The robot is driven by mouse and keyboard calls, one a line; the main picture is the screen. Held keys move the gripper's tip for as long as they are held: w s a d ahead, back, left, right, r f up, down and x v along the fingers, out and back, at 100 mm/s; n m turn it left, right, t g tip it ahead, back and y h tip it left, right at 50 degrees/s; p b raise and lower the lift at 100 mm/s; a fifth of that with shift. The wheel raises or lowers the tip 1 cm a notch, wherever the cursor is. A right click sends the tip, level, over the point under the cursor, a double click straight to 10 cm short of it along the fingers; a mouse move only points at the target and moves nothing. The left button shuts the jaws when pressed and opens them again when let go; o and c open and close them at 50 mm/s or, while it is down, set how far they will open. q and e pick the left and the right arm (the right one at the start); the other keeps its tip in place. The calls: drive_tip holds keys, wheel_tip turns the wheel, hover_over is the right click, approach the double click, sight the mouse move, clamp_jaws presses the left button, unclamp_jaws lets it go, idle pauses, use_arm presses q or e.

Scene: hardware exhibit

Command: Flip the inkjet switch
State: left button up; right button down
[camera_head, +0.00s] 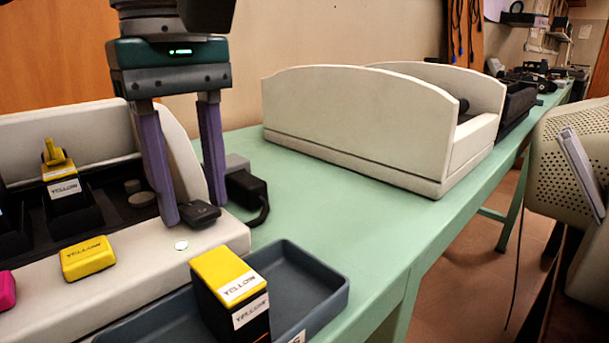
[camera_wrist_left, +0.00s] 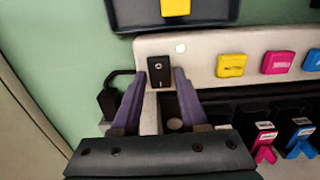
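The inkjet printer (camera_head: 150,258) is a pale casing with a dark recess, at the left of the head view. Its black rocker switch (camera_head: 203,215) sits at the near right end of the casing. In the left wrist view the switch (camera_wrist_left: 160,71) shows a round mark and a line on its face. My left gripper (camera_head: 193,211) is open and empty, pointing down with its purple fingers on either side of the switch. The left wrist view also shows the gripper (camera_wrist_left: 159,76) straddling it. I cannot tell whether a finger touches it. My right gripper is not in view.
A yellow cap (camera_head: 88,258) and a pink cap (camera_head: 6,290) lie on the casing. A blue-grey tray (camera_head: 325,287) holds a yellow-topped cartridge (camera_head: 229,283). A black plug with cable (camera_head: 247,190) is beside the printer. A second pale machine (camera_head: 360,125) stands behind; green table between is clear.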

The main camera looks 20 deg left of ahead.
sight(195, 207)
use_arm(q)
drive_tip(key=shift+o, duration=1.4)
wheel_tip(195, 207, up, 10)
drive_tip(key=p, duration=0.2)
